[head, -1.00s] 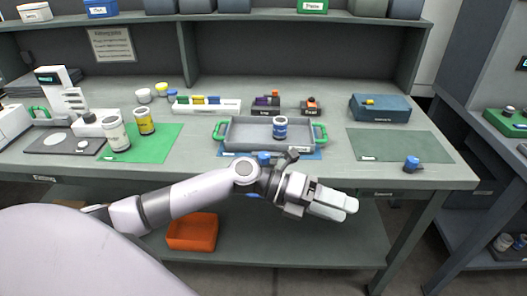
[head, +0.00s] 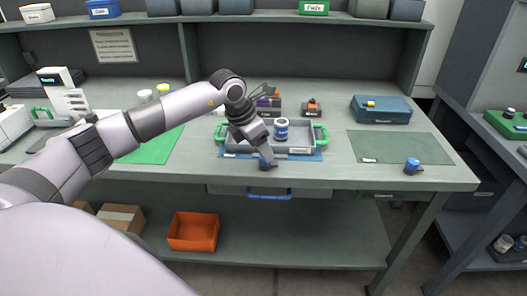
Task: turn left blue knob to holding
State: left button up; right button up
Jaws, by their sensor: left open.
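The left blue knob (head: 265,164) is at the bench's front edge, just in front of the tray, partly hidden by my gripper. My left gripper (head: 266,154) points down right at the knob, its fingertips at or just above the knob's top. It is open; whether the fingers touch the knob I cannot tell. A second blue knob (head: 412,164) stands on a dark base near the right end of the bench. The knob's markings are too small to read. My right gripper is not in view.
A grey tray (head: 300,150) with green handles holds a blue-and-white jar (head: 281,128) behind the left knob. A blue drawer handle (head: 268,196) sits below the edge. A green mat (head: 398,146) and blue box (head: 380,108) are at right. An orange bin (head: 193,231) is on the lower shelf.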

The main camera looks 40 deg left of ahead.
pick_arm(q)
jog(key=shift+x, duration=1.45)
jog(key=c, duration=1)
jog(key=shift+c, duration=0.2)
